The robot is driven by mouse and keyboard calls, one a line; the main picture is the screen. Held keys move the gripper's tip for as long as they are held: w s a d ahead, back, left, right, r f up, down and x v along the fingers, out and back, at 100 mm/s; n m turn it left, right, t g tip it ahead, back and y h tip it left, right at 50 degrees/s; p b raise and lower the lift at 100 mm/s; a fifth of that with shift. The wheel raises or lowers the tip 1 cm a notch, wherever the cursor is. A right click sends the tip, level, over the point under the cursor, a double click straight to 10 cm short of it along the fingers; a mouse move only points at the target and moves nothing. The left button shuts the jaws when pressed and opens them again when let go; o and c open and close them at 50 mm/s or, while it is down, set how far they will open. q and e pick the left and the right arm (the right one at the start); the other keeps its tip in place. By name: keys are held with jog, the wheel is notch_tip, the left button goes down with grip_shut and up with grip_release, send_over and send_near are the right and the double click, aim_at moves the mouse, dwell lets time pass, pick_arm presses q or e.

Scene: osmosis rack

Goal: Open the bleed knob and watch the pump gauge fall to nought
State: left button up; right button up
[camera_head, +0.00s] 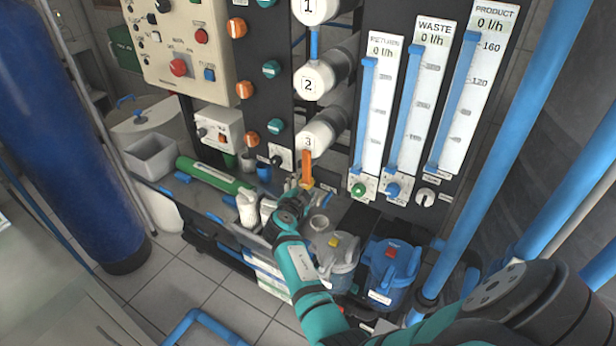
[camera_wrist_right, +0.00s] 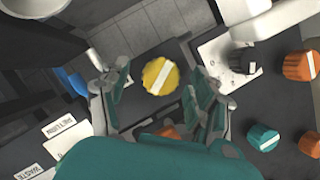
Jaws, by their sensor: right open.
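A round yellow knob (camera_wrist_right: 160,76) with a pale bar across it shows in the wrist view; I take it to be the bleed knob. It lies between and just beyond the open fingers of my right gripper (camera_wrist_right: 160,92), and I see no finger touching it. I cannot make out a pump gauge in either view. My left gripper is not in view.
Three flow meters reading 0 l/h, including the product meter (camera_head: 462,95), stand right of the white vessels. A black knob (camera_wrist_right: 243,61), teal knob (camera_wrist_right: 263,138) and orange knobs sit nearby.

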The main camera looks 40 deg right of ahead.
jog(key=shift+a, duration=0.1)
jog(key=shift+r, duration=0.1)
jog(key=shift+c, duration=0.8)
jog(key=c, duration=1)
